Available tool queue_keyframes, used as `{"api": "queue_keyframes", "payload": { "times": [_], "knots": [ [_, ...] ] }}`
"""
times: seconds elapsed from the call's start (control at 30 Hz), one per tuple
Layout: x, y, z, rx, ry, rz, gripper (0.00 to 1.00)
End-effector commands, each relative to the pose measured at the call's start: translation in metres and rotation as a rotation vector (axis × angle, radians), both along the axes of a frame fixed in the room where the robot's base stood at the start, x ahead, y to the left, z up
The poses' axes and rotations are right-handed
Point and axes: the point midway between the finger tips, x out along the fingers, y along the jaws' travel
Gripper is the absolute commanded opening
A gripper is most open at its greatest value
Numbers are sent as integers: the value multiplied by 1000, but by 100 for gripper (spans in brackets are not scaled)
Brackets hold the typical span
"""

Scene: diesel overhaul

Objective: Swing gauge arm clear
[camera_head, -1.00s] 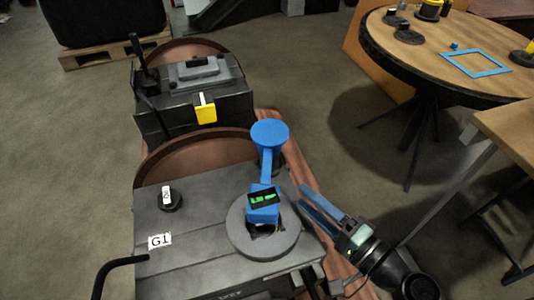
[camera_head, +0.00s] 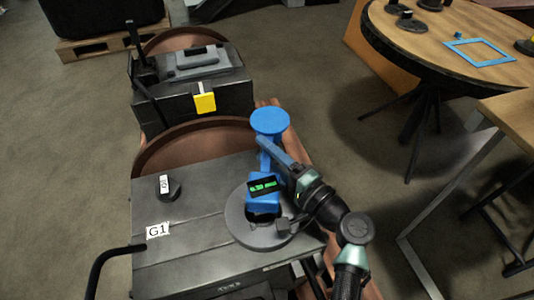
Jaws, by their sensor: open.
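The blue gauge arm (camera_head: 264,158) stands on a round grey base (camera_head: 245,222) on top of the dark housing labelled G1. It has a round blue disc (camera_head: 270,121) at its far end and a small dark display with green digits (camera_head: 263,186) at its near end. My gripper (camera_head: 270,148) comes in from the right, with its blue fingers at the gauge arm just below the disc. It is open. One finger shows along the right side of the gauge arm; the other is hidden, so I cannot tell whether they touch it.
The G1 housing (camera_head: 190,235) has a dark knob (camera_head: 168,187) and a black curved handle (camera_head: 100,262) at left. A black box with a yellow tag (camera_head: 204,102) stands behind. A round wooden table (camera_head: 440,45) is at the upper right. Floor between is clear.

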Motion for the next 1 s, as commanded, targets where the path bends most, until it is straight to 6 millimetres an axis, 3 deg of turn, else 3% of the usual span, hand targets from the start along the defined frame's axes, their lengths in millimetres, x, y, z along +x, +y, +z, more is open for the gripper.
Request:
{"api": "queue_keyframes", "payload": {
  "times": [0.27, 0.6, 1.0],
  "knots": [
    [1, 1, 0, 0, 0, 0, 57],
    [1, 1, 0, 0, 0, 0, 0],
    [1, 1, 0, -1, 1, 0, 0]
  ]
}}
